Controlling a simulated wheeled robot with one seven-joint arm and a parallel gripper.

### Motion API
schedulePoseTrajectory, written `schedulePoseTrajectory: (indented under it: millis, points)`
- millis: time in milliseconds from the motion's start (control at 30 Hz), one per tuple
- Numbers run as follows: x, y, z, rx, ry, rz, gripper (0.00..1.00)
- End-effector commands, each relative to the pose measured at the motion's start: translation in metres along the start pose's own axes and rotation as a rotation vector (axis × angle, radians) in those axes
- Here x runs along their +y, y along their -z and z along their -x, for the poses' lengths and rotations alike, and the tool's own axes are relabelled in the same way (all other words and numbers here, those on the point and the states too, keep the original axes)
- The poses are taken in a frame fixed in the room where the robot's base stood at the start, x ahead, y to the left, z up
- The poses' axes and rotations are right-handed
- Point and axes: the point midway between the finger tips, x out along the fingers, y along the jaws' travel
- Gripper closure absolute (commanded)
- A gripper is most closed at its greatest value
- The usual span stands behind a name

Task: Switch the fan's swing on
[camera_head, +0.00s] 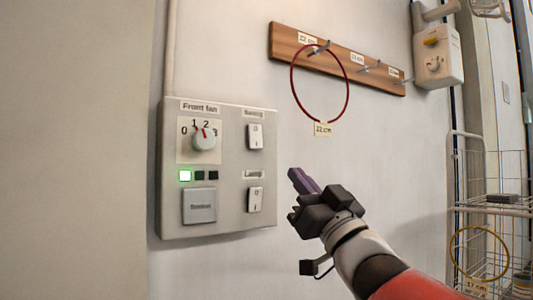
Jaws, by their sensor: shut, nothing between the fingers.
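A grey control panel (219,217) labelled "Front fan" is fixed to the wall at left. Its round white knob (204,139) has a red pointer standing between the 1 and 2 marks. A small rocker switch (255,136) at the panel's upper right sits under a label that seems to read "Swing". A second rocker (253,199) below it is labelled "Lamp". My gripper (302,181) is shut and empty, right of the panel and apart from it, with its purple fingertips pointing up and left. I cannot tell the swing rocker's position.
A wooden hook rail (340,60) holds a red ring (293,92). A wire rack (492,208) with a yellow ring (453,252) stands right. The wall between panel and gripper is clear.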

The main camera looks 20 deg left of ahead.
Motion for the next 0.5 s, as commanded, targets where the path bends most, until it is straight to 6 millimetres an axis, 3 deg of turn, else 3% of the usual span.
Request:
schedulePoseTrajectory:
  millis: [233, 500]
  points:
    - [0.0, 0.001, -0.022, -0.001, 0.0, -0.001, 1.0]
    - [0.001, 0.001, -0.08, -0.001, -0.001, -0.002, 1.0]
